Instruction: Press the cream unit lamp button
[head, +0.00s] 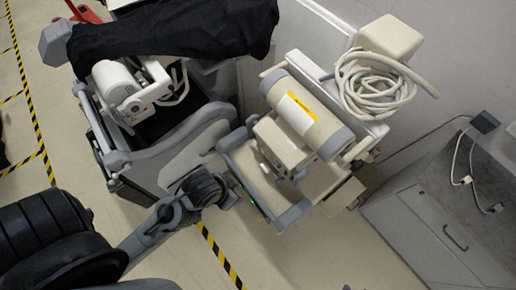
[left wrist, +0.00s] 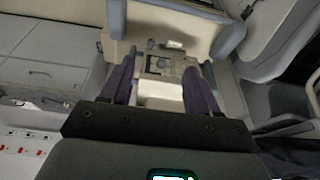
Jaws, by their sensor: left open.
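The cream unit (head: 310,135) stands right of centre in the head view, with a fat cylinder with a yellow label on top and a grey-edged front. My left gripper (head: 222,186) is at its lower left side, its fingers hard to make out there. In the left wrist view my left gripper (left wrist: 157,78) is open, with two dark fingers apart and nothing between them. Beyond the fingertips is a cream face of the unit with a small control panel (left wrist: 162,66). A small pale bright part (left wrist: 174,44) sits above it. I cannot tell which part is the lamp button.
A grey cart (head: 165,150) partly covered by a black cloth (head: 180,35) stands close on the left. A coiled pale hose (head: 370,88) hangs on the unit. A grey cabinet (head: 425,235) is at lower right. Yellow-black tape (head: 218,255) marks the open floor.

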